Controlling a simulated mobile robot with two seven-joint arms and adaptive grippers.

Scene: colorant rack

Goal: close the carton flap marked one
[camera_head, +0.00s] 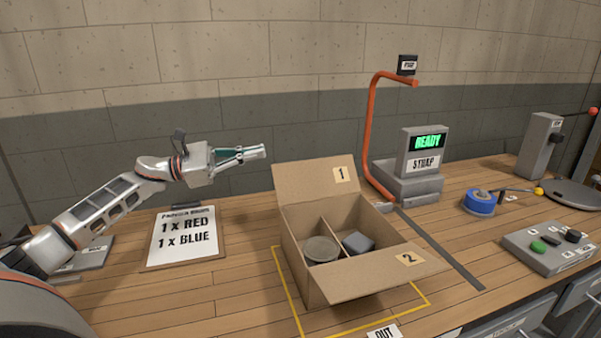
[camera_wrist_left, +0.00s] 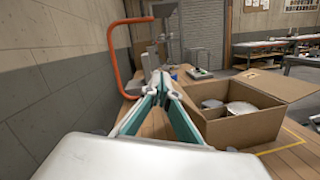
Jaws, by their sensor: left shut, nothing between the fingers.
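The cardboard carton (camera_head: 308,284) stands open on the wooden bench. Its flap marked 1 (camera_head: 313,181) stands up at the back, leaning outward. Its flap marked 2 (camera_head: 385,275) sticks out at the front right. In the left wrist view the shut fingertips (camera_wrist_left: 160,78) point past the carton (camera_wrist_left: 250,128). My right gripper is not in view.
An orange bent post (camera_head: 371,125) and a strap machine (camera_head: 420,160) reading READY stand behind the carton. A clipboard (camera_head: 184,238) lies left. Blue tape (camera_head: 479,203) and a button box (camera_head: 550,247) are at right. Yellow lines mark the bench around the carton.

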